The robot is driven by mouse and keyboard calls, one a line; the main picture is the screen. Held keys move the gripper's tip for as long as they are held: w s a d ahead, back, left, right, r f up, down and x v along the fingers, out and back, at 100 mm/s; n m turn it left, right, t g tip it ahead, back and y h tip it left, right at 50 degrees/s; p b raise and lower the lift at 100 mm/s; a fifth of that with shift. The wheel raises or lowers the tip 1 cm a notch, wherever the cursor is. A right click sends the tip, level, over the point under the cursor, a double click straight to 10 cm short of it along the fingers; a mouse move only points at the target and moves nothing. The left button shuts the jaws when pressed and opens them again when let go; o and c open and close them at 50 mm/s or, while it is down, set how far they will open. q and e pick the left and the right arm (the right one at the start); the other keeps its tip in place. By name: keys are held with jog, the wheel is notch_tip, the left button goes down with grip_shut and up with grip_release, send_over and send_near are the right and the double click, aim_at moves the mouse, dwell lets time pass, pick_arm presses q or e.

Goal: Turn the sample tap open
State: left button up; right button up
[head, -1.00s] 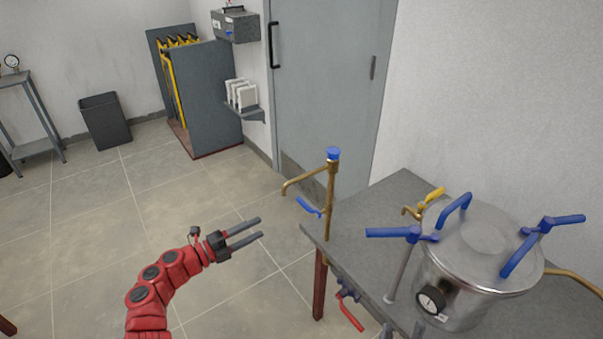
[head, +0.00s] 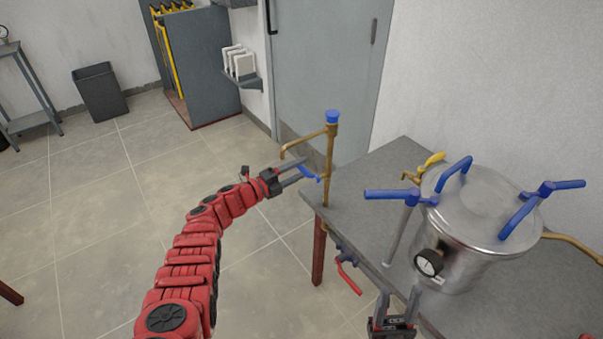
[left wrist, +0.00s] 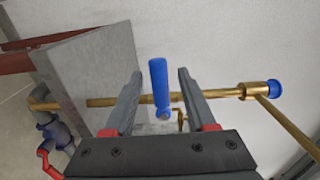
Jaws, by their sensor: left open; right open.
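A brass standpipe tap (head: 329,150) with a blue lever (head: 310,174), a spout to the left and a blue cap on top stands at the table's near-left corner. My left gripper (head: 304,170) is open at the blue lever. In the left wrist view the blue lever (left wrist: 159,82) lies between the two fingers (left wrist: 158,76), with a gap on each side. The brass pipe (left wrist: 215,95) runs across behind it. My right gripper (head: 400,292) is open and empty at the table's front edge, below the steel vessel.
The steel vessel (head: 480,215) with blue clamp handles and a gauge (head: 429,262) stands on the grey table (head: 355,205). A red-handled valve (head: 348,278) hangs at the table's front edge. The floor to the left is clear.

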pick_arm(q)
jog(key=shift+w+d, duration=0.25)
jog(key=shift+d, duration=0.2)
grip_shut()
dwell(1.2)
